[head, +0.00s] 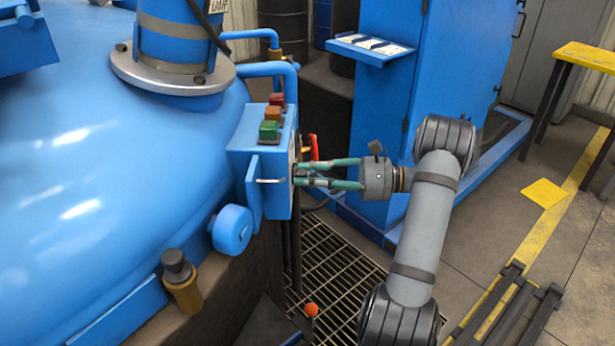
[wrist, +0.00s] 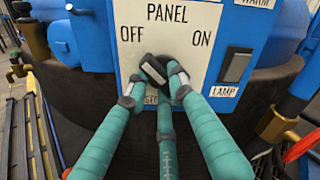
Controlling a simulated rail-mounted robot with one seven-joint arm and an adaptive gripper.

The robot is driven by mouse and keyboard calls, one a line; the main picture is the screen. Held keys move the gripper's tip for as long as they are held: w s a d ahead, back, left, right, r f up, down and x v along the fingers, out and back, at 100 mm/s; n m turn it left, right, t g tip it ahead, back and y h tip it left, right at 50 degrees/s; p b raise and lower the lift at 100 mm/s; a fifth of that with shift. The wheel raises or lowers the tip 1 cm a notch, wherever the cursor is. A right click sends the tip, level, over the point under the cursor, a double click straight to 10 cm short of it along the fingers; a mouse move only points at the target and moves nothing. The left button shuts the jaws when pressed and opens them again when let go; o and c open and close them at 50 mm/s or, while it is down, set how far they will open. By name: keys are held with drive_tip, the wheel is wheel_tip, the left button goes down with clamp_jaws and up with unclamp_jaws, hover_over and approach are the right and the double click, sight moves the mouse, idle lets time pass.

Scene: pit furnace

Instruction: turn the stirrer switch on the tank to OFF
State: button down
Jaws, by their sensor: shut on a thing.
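The stirrer switch (wrist: 152,69) is a dark knob with a grey face on a white panel plate (wrist: 190,18). OFF is printed to its upper left and ON to its upper right. A label below it is mostly hidden by my fingers. My gripper (wrist: 154,84), with teal fingers, is shut on the knob in the wrist view. The knob sits tilted between the fingertips; I cannot tell which word it points to. In the head view my gripper (head: 298,174) reaches from the right to the side of the blue control box (head: 262,145) on the tank (head: 120,150); the knob is hidden there.
A rocker switch (wrist: 237,63) marked LAMP is right of the knob. Red, orange and green buttons (head: 271,122) top the control box. A red handle (head: 315,148) stands behind my fingers. A blue cabinet (head: 395,100) is behind my wrist. A floor grating (head: 335,265) lies below.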

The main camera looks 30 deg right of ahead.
drive_tip(key=c, duration=1.5)
unclamp_jaws()
drive_tip(key=shift+d, duration=0.1)
drive_tip(key=v, duration=1.2)
drive_tip(key=x, duration=1.2)
